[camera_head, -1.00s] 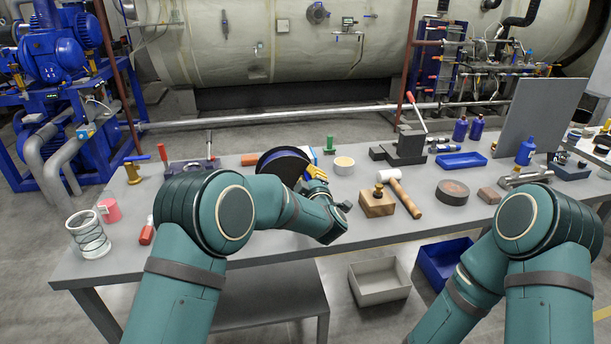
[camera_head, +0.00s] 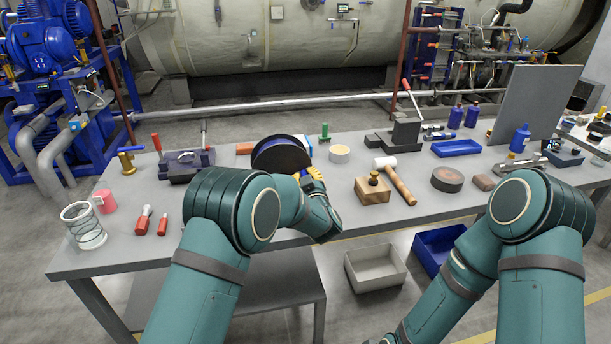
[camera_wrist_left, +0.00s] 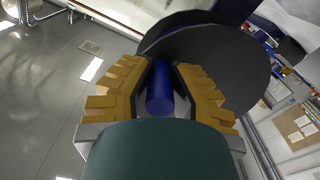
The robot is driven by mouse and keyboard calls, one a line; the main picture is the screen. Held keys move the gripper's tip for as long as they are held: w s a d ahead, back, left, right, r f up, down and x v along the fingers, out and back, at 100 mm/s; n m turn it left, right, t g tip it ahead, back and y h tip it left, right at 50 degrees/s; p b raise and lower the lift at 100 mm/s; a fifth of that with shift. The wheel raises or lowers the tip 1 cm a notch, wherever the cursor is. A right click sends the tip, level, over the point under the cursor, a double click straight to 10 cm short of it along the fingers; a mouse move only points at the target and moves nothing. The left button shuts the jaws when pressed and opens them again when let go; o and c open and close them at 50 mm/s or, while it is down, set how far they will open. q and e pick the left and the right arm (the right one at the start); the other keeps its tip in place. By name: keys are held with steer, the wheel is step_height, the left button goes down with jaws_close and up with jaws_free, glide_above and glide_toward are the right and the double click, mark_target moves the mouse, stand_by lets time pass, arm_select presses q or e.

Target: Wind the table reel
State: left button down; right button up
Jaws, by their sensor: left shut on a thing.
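The table reel (camera_head: 281,150), a black-flanged drum with blue showing on it, stands at the back of the grey bench, left of centre. It also shows in the left wrist view as a large dark disc (camera_wrist_left: 215,62). My left gripper (camera_head: 311,176) is at the near right side of the reel. In the left wrist view its yellow-padded fingers (camera_wrist_left: 160,88) are shut around a blue cylindrical handle (camera_wrist_left: 160,90) in front of the disc. My left arm hides part of the reel's lower front. My right arm shows at the right, but its gripper is out of view.
Right of the reel are a cream roll (camera_head: 339,153), a wooden block (camera_head: 372,190) and a mallet (camera_head: 400,183). A vise (camera_head: 188,163) stands to the left. Red-handled tools (camera_head: 143,220), a pink mug (camera_head: 104,201) and a glass jar (camera_head: 83,226) lie near the left end.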

arm_select(q)
steer(key=shift+d+f, duration=0.1)
steer(key=shift+f, duration=0.05)
steer(key=c, duration=0.8)
jaws_free()
steer(key=shift+c, duration=0.2)
steer(key=v, duration=1.2)
